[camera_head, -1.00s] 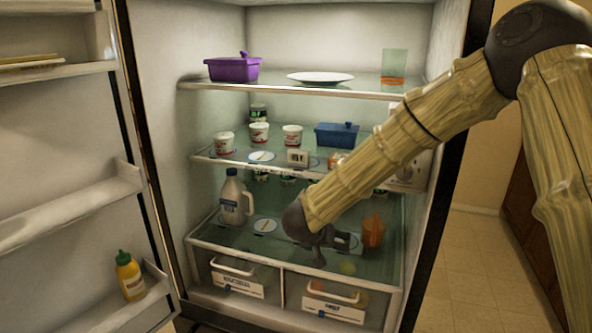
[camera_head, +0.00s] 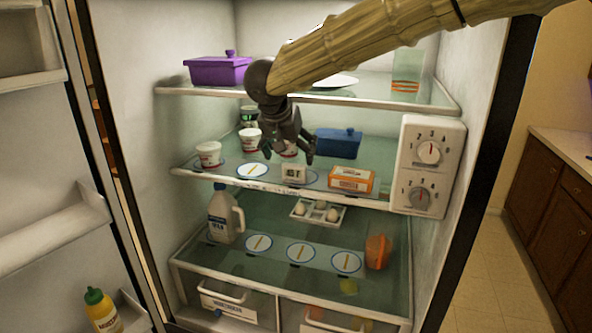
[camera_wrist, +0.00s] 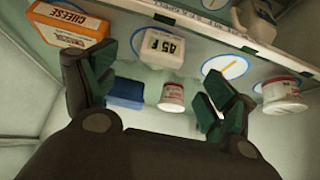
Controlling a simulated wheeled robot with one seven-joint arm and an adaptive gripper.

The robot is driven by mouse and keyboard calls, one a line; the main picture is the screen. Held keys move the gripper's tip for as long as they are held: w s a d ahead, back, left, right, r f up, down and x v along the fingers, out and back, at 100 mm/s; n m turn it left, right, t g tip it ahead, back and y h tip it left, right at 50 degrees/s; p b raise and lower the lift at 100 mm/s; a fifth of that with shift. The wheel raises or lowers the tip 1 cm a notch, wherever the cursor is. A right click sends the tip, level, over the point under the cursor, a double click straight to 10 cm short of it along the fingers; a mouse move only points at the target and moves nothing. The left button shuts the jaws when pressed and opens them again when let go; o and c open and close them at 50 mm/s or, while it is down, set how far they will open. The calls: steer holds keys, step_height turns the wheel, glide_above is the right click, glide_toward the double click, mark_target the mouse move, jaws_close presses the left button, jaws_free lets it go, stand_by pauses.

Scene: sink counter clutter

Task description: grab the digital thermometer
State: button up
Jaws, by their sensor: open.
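The digital thermometer (camera_head: 293,173) is a small white box with a dark-digit display, standing at the front of the middle fridge shelf. In the wrist view the thermometer (camera_wrist: 161,48) shows upside down, its screen reading 45F, beyond and between my fingers. My gripper (camera_head: 305,150) is open and empty, a little above and behind the thermometer in the head view. In the wrist view its green-padded fingers (camera_wrist: 160,78) are spread wide, and nothing is between the pads. I cannot tell the exact gap to the thermometer.
An orange cheese box (camera_head: 351,179) stands right of the thermometer, with a blue container (camera_head: 338,142) behind. White cups (camera_head: 208,154) stand left. A purple dish (camera_head: 217,70) sits on the upper shelf (camera_head: 436,98), close to my arm. A dial panel (camera_head: 427,165) is at right.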

mark_target(294, 165)
steer(key=w+f, duration=0.2)
steer(key=shift+w+f, duration=0.35)
steer(key=shift+f, duration=0.05)
steer(key=shift+d+f+p, duration=0.35)
steer(key=shift+d+p, duration=0.05)
steer(key=shift+p, duration=0.35)
steer(key=x, duration=0.3)
steer(key=shift+w+a+f+p, duration=0.15)
steer(key=shift+f+p, duration=0.2)
steer(key=shift+r, duration=0.15)
steer(key=c, duration=1.1)
